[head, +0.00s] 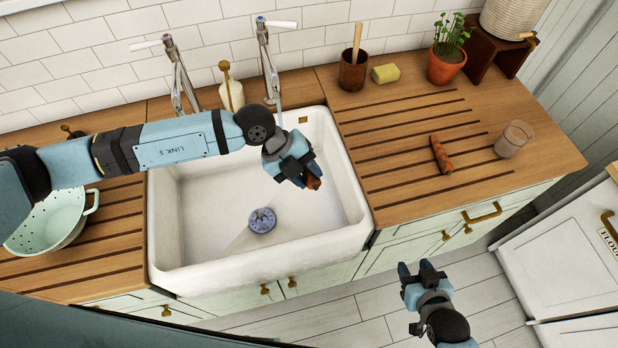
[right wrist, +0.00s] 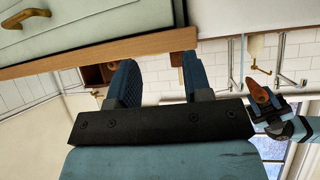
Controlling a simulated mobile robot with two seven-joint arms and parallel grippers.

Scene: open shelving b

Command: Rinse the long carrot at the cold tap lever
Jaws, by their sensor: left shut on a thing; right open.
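My left gripper (head: 297,172) is shut on an orange carrot (head: 314,182), held over the right part of the white sink (head: 190,215). Most of this carrot is hidden by the fingers; it also shows in the right wrist view (right wrist: 258,90). A second carrot (head: 441,155) lies on the right drainboard, so I cannot compare lengths. Two chrome taps stand behind the sink: the left tap (head: 180,75) and the right tap (head: 266,60), whose cap looks blue. A thin pale line below the right spout may be water. My right gripper (head: 416,268) is open and empty before the counter.
The right drainboard (head: 400,195) bears a glass (head: 513,139), a yellow sponge (head: 385,74), a brown pot (head: 353,72) and a potted plant (head: 446,65). A pale green colander (head: 50,225) stands left of the sink.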

